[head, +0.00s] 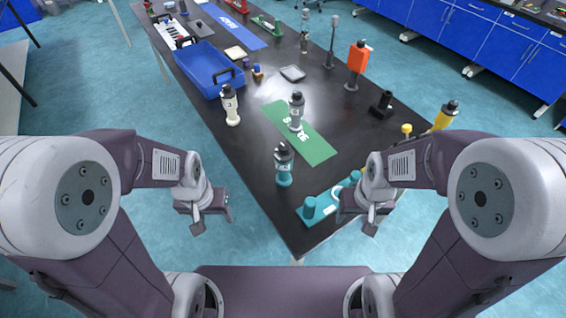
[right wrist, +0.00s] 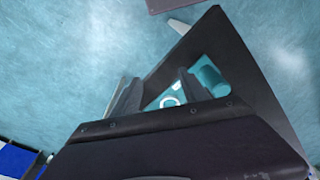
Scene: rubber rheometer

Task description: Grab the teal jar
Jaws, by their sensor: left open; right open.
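The teal jar (head: 284,167) stands upright near the front end of the black table, with a dark cap and a pale label. My left gripper (head: 210,222) is open and empty, to the left of the table's front corner and apart from the jar. My right gripper (head: 364,222) is open, to the right of the jar, by the table's front right edge near a teal stand (head: 320,205). In the right wrist view the teal stand (right wrist: 208,78) shows partly behind my gripper (right wrist: 158,100).
A grey jar (head: 296,112) stands on a green mat (head: 315,146) behind the teal jar. A cream jar (head: 230,106) stands at the left edge. Bare table lies left of the teal jar.

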